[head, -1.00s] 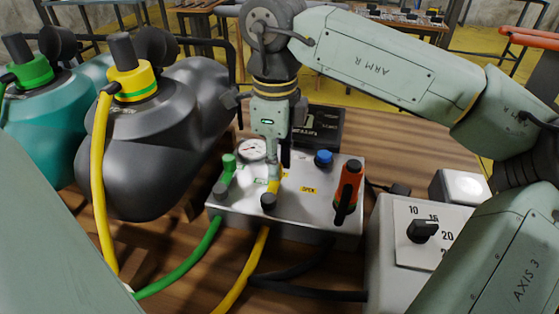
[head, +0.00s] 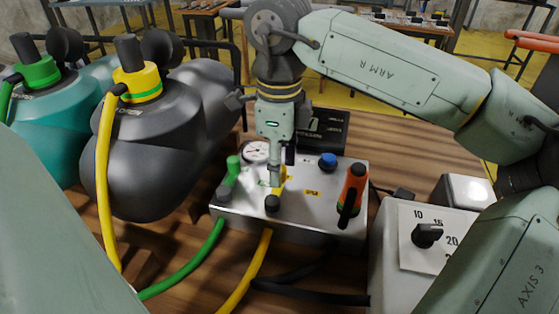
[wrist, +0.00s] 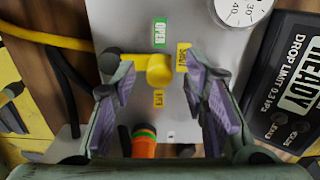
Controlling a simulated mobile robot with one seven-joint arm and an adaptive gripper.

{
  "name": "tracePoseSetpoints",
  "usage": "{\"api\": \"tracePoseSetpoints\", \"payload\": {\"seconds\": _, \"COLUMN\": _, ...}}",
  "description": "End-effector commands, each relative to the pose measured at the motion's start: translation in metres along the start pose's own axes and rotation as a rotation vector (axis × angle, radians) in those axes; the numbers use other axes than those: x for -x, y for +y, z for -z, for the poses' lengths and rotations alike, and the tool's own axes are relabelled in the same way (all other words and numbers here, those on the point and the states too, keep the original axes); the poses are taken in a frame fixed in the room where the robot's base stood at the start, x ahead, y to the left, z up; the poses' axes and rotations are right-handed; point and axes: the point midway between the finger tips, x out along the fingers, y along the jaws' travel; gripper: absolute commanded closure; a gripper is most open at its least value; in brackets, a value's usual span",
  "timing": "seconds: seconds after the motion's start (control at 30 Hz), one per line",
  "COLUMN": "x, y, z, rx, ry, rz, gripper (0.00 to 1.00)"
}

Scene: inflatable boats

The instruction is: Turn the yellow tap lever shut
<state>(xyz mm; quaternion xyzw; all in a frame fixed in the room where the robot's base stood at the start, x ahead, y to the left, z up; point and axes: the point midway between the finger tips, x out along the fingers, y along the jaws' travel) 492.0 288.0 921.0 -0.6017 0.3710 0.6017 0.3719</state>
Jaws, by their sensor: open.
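The yellow tap lever (wrist: 158,70) stands on the grey metal panel (wrist: 140,20). In the wrist view it lies between my fingertips, with a black fitting (wrist: 108,65) at its left. In the head view the yellow part (head: 281,180) is partly hidden by my gripper (head: 279,172), with a black fitting (head: 272,203) just in front. My gripper (wrist: 161,82) is open, its purple-padded fingers on either side of the lever. I cannot tell whether a finger touches it. A green label (wrist: 160,33) reading OPEN and two yellow labels surround the lever.
On the panel, a green tap (head: 233,168) and gauge (head: 257,151) are left and behind; a blue knob (head: 327,160) and orange-handled lever (head: 354,188) are right. Yellow and green hoses run in front.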

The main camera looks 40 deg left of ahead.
Motion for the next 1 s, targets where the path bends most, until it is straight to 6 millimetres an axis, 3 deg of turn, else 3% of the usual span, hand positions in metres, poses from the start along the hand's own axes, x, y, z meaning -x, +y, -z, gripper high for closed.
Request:
{"api": "tracePoseSetpoints", "payload": {"seconds": 0.27, "x": 0.009, "y": 0.000, "z": 0.000, "rx": 0.000, "ry": 0.001, "rz": 0.002, "gripper": 0.60}}
{"api": "tracePoseSetpoints", "payload": {"seconds": 0.7, "x": 0.096, "y": 0.000, "z": -0.001, "rx": -0.001, "ry": -0.001, "rz": 0.002, "gripper": 0.60}}
{"api": "tracePoseSetpoints", "payload": {"seconds": 1.0, "x": 0.120, "y": 0.000, "z": 0.000, "rx": 0.001, "ry": 0.001, "rz": 0.000, "gripper": 0.60}}
